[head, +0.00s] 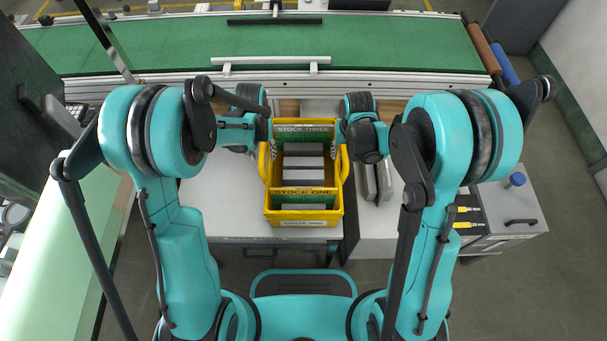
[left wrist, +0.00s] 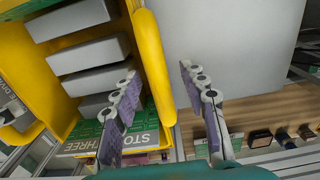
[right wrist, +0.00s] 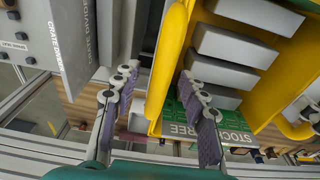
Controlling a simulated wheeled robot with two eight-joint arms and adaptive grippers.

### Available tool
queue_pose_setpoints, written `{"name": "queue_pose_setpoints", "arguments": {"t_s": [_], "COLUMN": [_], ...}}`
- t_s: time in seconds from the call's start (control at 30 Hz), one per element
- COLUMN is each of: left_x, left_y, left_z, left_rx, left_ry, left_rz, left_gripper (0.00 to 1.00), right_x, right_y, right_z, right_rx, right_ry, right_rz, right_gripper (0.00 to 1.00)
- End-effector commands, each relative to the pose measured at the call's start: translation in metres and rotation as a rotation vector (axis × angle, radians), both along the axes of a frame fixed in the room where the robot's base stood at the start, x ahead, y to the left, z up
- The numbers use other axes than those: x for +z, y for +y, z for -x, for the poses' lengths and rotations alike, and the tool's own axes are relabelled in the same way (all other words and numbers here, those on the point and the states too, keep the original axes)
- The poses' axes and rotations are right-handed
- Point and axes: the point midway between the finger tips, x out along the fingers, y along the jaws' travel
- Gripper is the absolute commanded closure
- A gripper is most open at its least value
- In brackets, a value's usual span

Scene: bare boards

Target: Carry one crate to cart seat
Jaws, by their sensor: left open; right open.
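A yellow crate (head: 338,205) stands upright on a pale worktop in the head view, holding several grey blocks and green cards lettered STOCK ONE and STOCK THREE. My left gripper (head: 263,130) is open at the crate's far left side. In the left wrist view its fingers (left wrist: 158,85) stand on either side of the yellow side wall (left wrist: 150,60), with gaps visible. My right gripper (head: 343,130) is open at the far right side. In the right wrist view its fingers (right wrist: 157,82) straddle the opposite yellow wall (right wrist: 171,55). I cannot make out the cart seat for certain.
Grey divider panels (head: 376,182) stand close to the crate's right, near my right gripper. The pale worktop (head: 215,195) is clear to its left. A green conveyor (head: 390,45) with metal rails runs behind. A grey unit with a blue knob (head: 516,180) stands at right.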

Motion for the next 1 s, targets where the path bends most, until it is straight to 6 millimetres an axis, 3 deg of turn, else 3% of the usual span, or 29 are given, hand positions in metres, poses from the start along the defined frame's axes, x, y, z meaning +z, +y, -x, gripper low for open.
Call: {"name": "queue_pose_setpoints", "arguments": {"t_s": [0.33, 0.5, 1.0], "left_x": [-0.0032, -0.0031, -0.0001], "left_y": [0.0, 0.0, 0.0], "left_z": [0.0001, 0.0001, 0.0001], "left_rx": [0.0, 0.0, 0.0], "left_ry": [0.0, 0.0, 0.0], "left_rz": [0.0, 0.0, 0.0], "left_gripper": [0.6, 1.0, 1.0], "right_x": [-0.003, -0.0029, 0.0], "right_y": [-0.0001, -0.0001, -0.0001], "right_z": [-0.0004, -0.0003, -0.0004], "right_rx": [0.0, 0.0, 0.0], "right_ry": [0.0, 0.0, 0.0], "right_rz": [0.0, 0.0, 0.0], "right_gripper": [0.6, 1.0, 1.0]}}
